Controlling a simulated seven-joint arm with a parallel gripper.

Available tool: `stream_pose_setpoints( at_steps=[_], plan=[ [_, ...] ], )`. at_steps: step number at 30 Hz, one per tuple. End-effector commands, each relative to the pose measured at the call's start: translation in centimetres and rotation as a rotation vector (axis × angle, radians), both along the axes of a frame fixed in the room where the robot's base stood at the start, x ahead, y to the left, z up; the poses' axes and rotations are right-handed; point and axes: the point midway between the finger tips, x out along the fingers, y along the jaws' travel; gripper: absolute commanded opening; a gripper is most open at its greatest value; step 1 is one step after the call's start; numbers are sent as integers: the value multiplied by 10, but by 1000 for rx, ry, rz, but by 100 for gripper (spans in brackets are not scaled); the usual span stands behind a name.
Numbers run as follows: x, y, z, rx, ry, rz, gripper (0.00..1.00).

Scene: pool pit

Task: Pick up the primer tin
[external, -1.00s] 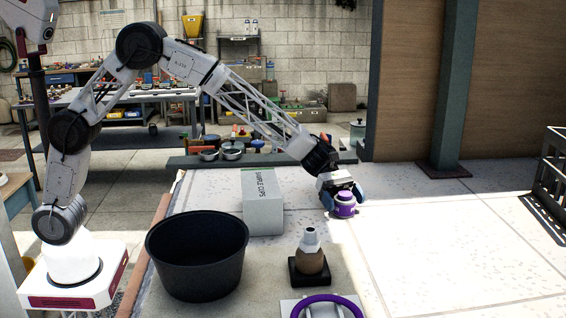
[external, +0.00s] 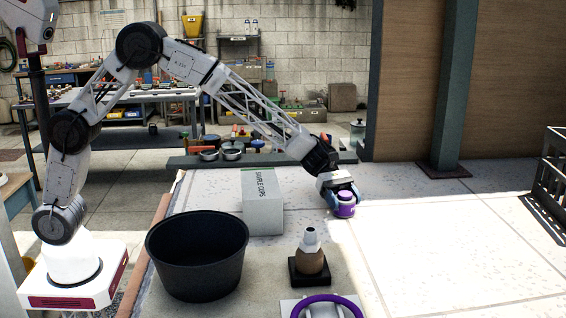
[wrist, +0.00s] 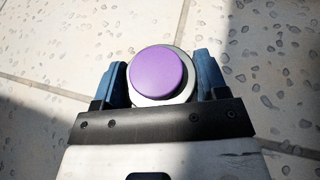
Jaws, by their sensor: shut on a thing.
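The primer tin (external: 345,204) is a small purple tin on the light tiled surface, to the right of the white box. In the wrist view its round purple top (wrist: 158,74) with a pale rim sits between the two blue fingers. My gripper (external: 343,197) is shut on the tin, one finger on each side; it also shows in the wrist view (wrist: 161,85). The tin looks upright. I cannot tell whether its base still touches the surface.
A white "SAMPLE CUPS" box (external: 262,203) stands just left of my gripper. A black tub (external: 197,255), a brown bottle on a black base (external: 310,256) and a purple ring (external: 327,301) are nearer the camera. A dark crate (external: 553,185) stands far right. The tiles between are clear.

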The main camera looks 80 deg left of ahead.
Motion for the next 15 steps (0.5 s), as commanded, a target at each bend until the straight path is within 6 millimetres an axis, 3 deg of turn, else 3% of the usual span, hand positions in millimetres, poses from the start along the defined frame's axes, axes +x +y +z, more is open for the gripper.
stream_pose_setpoints(
  at_steps=[8, 15],
  plan=[
    [0, 0, 18, 0, -2, 0, 37],
    [0, 0, 51, 0, -3, 0, 37]
  ],
)
